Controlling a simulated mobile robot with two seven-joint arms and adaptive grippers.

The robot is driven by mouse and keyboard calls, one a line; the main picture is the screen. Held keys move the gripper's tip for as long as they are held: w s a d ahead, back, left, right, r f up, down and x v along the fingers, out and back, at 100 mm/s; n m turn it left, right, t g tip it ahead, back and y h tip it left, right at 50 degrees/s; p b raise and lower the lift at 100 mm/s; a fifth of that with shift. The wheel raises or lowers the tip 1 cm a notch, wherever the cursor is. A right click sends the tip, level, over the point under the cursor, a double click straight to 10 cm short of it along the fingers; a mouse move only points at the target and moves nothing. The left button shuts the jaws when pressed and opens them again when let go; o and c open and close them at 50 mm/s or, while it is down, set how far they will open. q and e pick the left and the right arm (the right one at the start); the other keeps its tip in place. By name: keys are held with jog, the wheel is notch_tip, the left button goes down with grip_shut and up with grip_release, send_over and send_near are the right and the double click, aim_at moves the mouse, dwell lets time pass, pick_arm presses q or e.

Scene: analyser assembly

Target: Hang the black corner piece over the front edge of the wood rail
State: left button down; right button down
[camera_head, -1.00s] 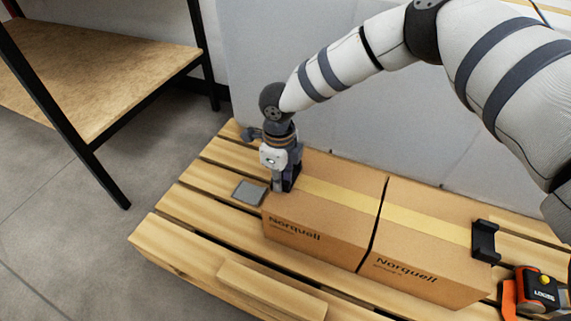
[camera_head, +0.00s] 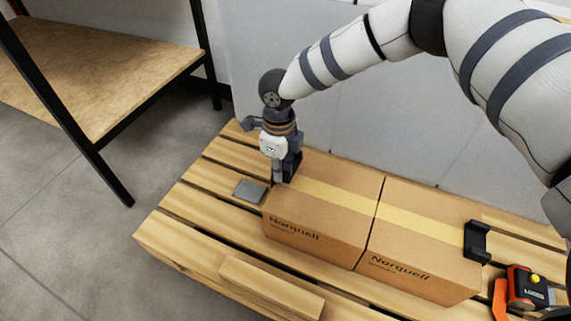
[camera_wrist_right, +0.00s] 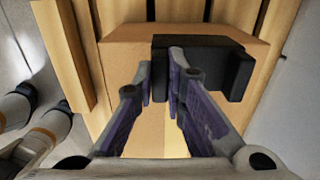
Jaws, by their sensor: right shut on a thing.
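My right gripper (camera_head: 278,176) is at the left end of the left cardboard box. It is shut on a black corner piece (camera_head: 293,165), partly hidden behind the fingers. In the right wrist view the black corner piece (camera_wrist_right: 210,60) sits at the fingertips (camera_wrist_right: 162,75), over the box end. Whether it still touches the box cannot be told. A pale wood rail (camera_head: 270,287) lies along the front of the slatted pallet, apart from the gripper. My left gripper is not in view.
Two taped cardboard boxes (camera_head: 310,222) (camera_head: 425,252) stand side by side on the pallet (camera_head: 185,240). Another black corner piece (camera_head: 478,241) is on the right box's end. An orange and black tool (camera_head: 525,288) lies at right, a grey plate (camera_head: 249,190) at left. A shelf (camera_head: 90,75) stands beyond.

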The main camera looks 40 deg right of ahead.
jog(key=shift+r, duration=0.5)
